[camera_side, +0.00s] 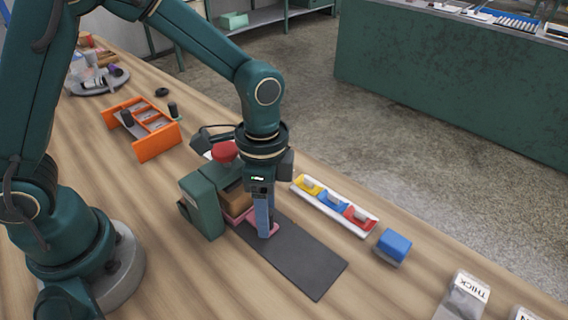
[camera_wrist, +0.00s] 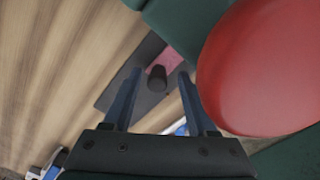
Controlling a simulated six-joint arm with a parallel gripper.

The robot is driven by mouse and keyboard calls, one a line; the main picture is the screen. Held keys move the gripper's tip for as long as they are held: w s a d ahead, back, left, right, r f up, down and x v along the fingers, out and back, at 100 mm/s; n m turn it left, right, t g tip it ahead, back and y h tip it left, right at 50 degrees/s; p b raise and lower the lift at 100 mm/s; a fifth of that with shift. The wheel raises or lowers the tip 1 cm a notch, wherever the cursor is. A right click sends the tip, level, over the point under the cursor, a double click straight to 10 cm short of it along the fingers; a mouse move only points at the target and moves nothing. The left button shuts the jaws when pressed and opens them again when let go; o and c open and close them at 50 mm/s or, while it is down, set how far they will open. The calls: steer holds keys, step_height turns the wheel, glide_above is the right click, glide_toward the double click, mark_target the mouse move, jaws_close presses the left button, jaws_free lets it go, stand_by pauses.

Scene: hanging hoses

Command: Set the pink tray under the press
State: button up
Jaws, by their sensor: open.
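The pink tray (camera_side: 240,216) lies low at the green press (camera_side: 203,203), partly under its brown block (camera_side: 236,198). Its near end sticks out on the dark mat (camera_side: 305,262). The press has a red knob (camera_side: 224,151) on top, which is large in the wrist view (camera_wrist: 265,65). My gripper (camera_side: 264,232) points down at the tray's outer end. In the wrist view my gripper (camera_wrist: 159,74) is open, with a dark round knob (camera_wrist: 157,78) between its fingers, beside the pink tray (camera_wrist: 166,60). The fingers appear apart from the knob. How far the tray sits inside is hidden.
A white rack (camera_side: 335,207) with yellow, blue and red pieces stands right of the press. A blue block (camera_side: 393,245) is beyond it. An orange holder (camera_side: 143,127) stands behind left. The mat's near half is clear.

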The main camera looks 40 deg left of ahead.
steer(key=shift+w+a+r, duration=0.1)
steer(key=shift+r, duration=2.3)
steer(key=w+a+r+n+t+y, duration=0.35)
steer(key=a+r+t, duration=0.45)
steer(key=a+r, duration=0.3)
steer(key=s+d+f+n+g+h, duration=0.2)
steer(key=s+n, duration=0.5)
steer(key=s, duration=0.5)
steer(key=shift+s+f+h, duration=0.2)
steer(key=shift+s+h, duration=0.15)
steer(key=shift+h, duration=0.3)
